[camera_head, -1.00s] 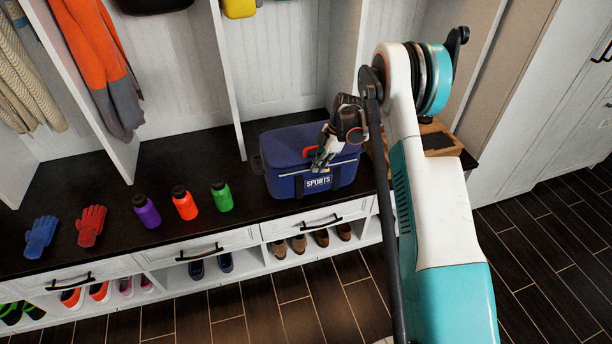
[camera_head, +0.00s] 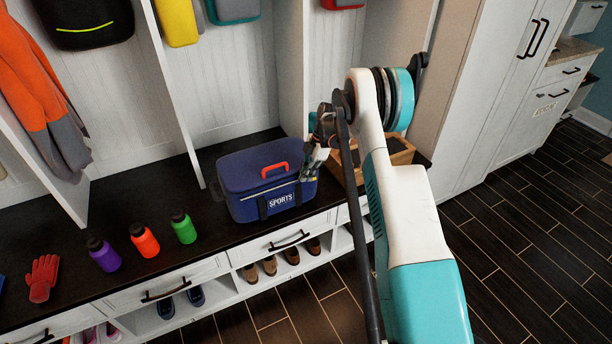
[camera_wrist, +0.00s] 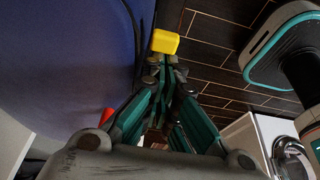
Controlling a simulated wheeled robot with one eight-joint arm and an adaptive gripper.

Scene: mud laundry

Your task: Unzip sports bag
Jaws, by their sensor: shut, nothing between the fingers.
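The blue sports bag (camera_head: 252,178) stands upright on the dark bench top, with its lid down, a red handle (camera_head: 270,168) on the lid and a "SPORTS" label on its front. My gripper (camera_head: 313,168) is at the bag's right end, by the upper front corner, with the fingers pointing down. In the wrist view my gripper (camera_wrist: 166,62) is shut, its fingertips right at a small yellow block (camera_wrist: 165,41), probably the zip pull. The bag's blue side (camera_wrist: 70,60) fills the left there. Whether the fingertips touch the yellow block I cannot tell.
A wooden crate (camera_head: 400,152) stands right of the bag, behind my arm. Green (camera_head: 184,228), orange (camera_head: 145,240) and purple (camera_head: 104,254) bottles stand to the left. A red glove (camera_head: 42,278) lies farther left. Shoes sit in cubbies below the bench.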

